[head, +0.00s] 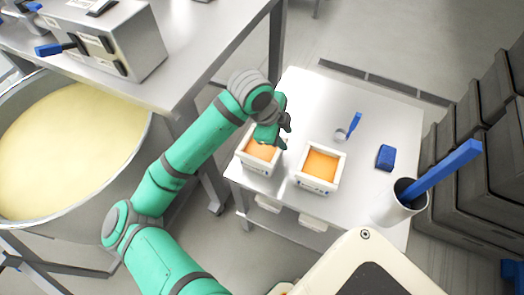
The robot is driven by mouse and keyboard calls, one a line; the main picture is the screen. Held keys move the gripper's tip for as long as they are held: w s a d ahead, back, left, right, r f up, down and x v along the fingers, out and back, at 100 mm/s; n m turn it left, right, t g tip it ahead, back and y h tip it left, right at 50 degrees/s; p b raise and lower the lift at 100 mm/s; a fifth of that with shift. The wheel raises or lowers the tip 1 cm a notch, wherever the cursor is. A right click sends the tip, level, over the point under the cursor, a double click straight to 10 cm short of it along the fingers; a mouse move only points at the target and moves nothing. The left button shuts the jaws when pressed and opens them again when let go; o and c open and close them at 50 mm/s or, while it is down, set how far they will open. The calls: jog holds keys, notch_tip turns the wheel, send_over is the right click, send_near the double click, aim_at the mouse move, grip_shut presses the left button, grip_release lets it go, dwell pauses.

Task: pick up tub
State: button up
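Two square white tubs with orange filling stand side by side at the front left of the light table. The left tub (248,165) is partly covered by the end of my arm; the right tub (318,183) is in full view. My gripper (272,143) is at the back part of the left tub, over or at its rim. My green wrist hides most of the fingers, so I cannot tell whether they touch the tub or are open.
Dark crates (480,165) stand at right. A large vat (140,165) and metal bench (185,70) are at left.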

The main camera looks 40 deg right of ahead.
aim_at(254, 163)
jog(key=w+a+y, duration=0.1)
jog(key=a, duration=0.2)
jog(key=w+a+m+y, duration=0.1)
jog(key=a+y, duration=0.1)
jog(key=a, duration=0.1)
jog(key=w+a+f+t+y, duration=0.1)
jog(key=a, duration=0.2)
jog(key=shift+w+a, duration=0.1)
notch_tip(254, 163, down, 5)
jog(key=shift+w+d+f, duration=0.1)
jog(key=shift+f, duration=1.3)
jog(key=shift+d+f, duration=0.1)
jog(key=shift+f, duration=1.25)
grip_shut()
jog(key=shift+r, duration=0.1)
